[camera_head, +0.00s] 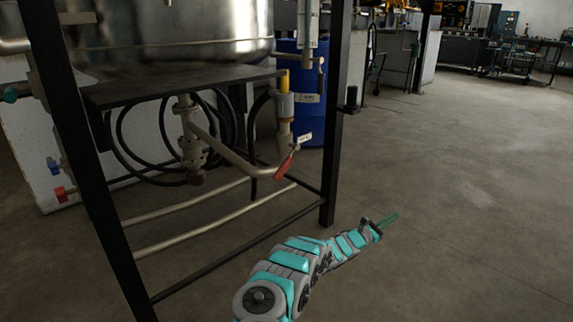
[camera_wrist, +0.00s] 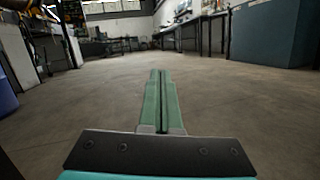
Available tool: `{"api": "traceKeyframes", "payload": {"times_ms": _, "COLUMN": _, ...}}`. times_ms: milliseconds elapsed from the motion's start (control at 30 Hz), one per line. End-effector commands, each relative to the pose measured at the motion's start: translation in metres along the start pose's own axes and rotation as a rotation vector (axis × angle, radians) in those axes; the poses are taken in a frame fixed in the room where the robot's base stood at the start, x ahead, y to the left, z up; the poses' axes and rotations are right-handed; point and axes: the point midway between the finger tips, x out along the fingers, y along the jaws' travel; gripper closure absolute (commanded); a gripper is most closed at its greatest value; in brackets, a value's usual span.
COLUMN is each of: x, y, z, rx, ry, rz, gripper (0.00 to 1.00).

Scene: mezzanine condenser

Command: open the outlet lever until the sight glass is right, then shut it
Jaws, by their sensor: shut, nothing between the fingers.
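The outlet lever (camera_head: 284,167) is a red handle on the pale pipework under the steel vessel (camera_head: 170,30), with a small white tag beside it. It hangs at a slant, down and to the left. Above it, a pale cylindrical fitting (camera_head: 285,106) with a yellow section stands in the pipe; it may be the sight glass, but its level is too small to read. My gripper (camera_head: 394,217) is right of the lever, outside the frame and apart from it. In the wrist view its green fingers (camera_wrist: 160,100) lie together, empty, pointing over open floor.
A black frame post (camera_head: 338,110) stands between my gripper and the lever, with a low rail (camera_head: 235,255) in front. A blue drum (camera_head: 300,90) and black hoses (camera_head: 130,150) are behind the pipework. The floor (camera_head: 460,190) at the right is clear.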

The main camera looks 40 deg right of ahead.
Motion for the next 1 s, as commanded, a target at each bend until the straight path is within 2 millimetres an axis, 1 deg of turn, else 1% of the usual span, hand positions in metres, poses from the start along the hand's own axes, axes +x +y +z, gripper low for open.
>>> {"api": "traceKeyframes", "payload": {"times_ms": 33, "x": 0.002, "y": -0.017, "z": -0.026, "rx": 0.021, "ry": 0.143, "rz": -0.044, "gripper": 1.0}}
{"api": "traceKeyframes", "payload": {"times_ms": 67, "x": -0.001, "y": -0.025, "z": -0.043, "rx": 0.036, "ry": 0.227, "rz": -0.065, "gripper": 1.0}}
{"api": "traceKeyframes", "payload": {"times_ms": 100, "x": -0.008, "y": -0.035, "z": -0.067, "rx": 0.059, "ry": 0.343, "rz": -0.091, "gripper": 1.0}}
{"api": "traceKeyframes", "payload": {"times_ms": 167, "x": -0.025, "y": -0.043, "z": -0.096, "rx": 0.106, "ry": 0.513, "rz": -0.125, "gripper": 1.0}}
{"api": "traceKeyframes", "payload": {"times_ms": 200, "x": -0.04, "y": -0.047, "z": -0.113, "rx": 0.14, "ry": 0.622, "rz": -0.143, "gripper": 1.0}}
{"api": "traceKeyframes", "payload": {"times_ms": 233, "x": -0.052, "y": -0.047, "z": -0.123, "rx": 0.17, "ry": 0.707, "rz": -0.154, "gripper": 1.0}}
{"api": "traceKeyframes", "payload": {"times_ms": 267, "x": -0.065, "y": -0.046, "z": -0.131, "rx": 0.202, "ry": 0.786, "rz": -0.165, "gripper": 1.0}}
{"api": "traceKeyframes", "payload": {"times_ms": 300, "x": -0.083, "y": -0.044, "z": -0.139, "rx": 0.246, "ry": 0.888, "rz": -0.176, "gripper": 1.0}}
{"api": "traceKeyframes", "payload": {"times_ms": 333, "x": -0.098, "y": -0.04, "z": -0.143, "rx": 0.282, "ry": 0.966, "rz": -0.181, "gripper": 1.0}}
{"api": "traceKeyframes", "payload": {"times_ms": 400, "x": -0.132, "y": -0.027, "z": -0.143, "rx": 0.374, "ry": 1.137, "rz": -0.186, "gripper": 1.0}}
{"api": "traceKeyframes", "payload": {"times_ms": 467, "x": -0.162, "y": -0.012, "z": -0.134, "rx": 0.461, "ry": 1.279, "rz": -0.184, "gripper": 1.0}}
{"api": "traceKeyframes", "payload": {"times_ms": 500, "x": -0.179, "y": 0.0, "z": -0.124, "rx": 0.522, "ry": 1.367, "rz": -0.177, "gripper": 1.0}}
{"api": "traceKeyframes", "payload": {"times_ms": 567, "x": -0.205, "y": 0.018, "z": -0.102, "rx": 0.618, "ry": 1.494, "rz": -0.16, "gripper": 1.0}}
{"api": "traceKeyframes", "payload": {"times_ms": 600, "x": -0.221, "y": 0.032, "z": -0.084, "rx": 0.686, "ry": 1.574, "rz": -0.145, "gripper": 1.0}}
{"api": "traceKeyframes", "payload": {"times_ms": 667, "x": -0.241, "y": 0.051, "z": -0.051, "rx": 0.792, "ry": 1.685, "rz": -0.119, "gripper": 1.0}}
{"api": "traceKeyframes", "payload": {"times_ms": 700, "x": -0.253, "y": 0.064, "z": -0.025, "rx": 0.864, "ry": 1.756, "rz": -0.094, "gripper": 1.0}}
{"api": "traceKeyframes", "payload": {"times_ms": 767, "x": -0.267, "y": 0.082, "z": 0.016, "rx": 0.975, "ry": 1.851, "rz": -0.052, "gripper": 1.0}}
{"api": "traceKeyframes", "payload": {"times_ms": 800, "x": -0.275, "y": 0.093, "z": 0.048, "rx": 1.053, "ry": 1.911, "rz": -0.02, "gripper": 1.0}}
{"api": "traceKeyframes", "payload": {"times_ms": 867, "x": -0.282, "y": 0.107, "z": 0.095, "rx": 1.168, "ry": 1.987, "rz": 0.035, "gripper": 1.0}}
{"api": "traceKeyframes", "payload": {"times_ms": 900, "x": -0.286, "y": 0.114, "z": 0.127, "rx": 1.24, "ry": 2.032, "rz": 0.073, "gripper": 1.0}}
{"api": "traceKeyframes", "payload": {"times_ms": 967, "x": -0.287, "y": 0.122, "z": 0.171, "rx": 1.345, "ry": 2.083, "rz": 0.128, "gripper": 1.0}}
{"api": "traceKeyframes", "payload": {"times_ms": 1000, "x": -0.288, "y": 0.126, "z": 0.198, "rx": 1.406, "ry": 2.11, "rz": 0.164, "gripper": 1.0}}
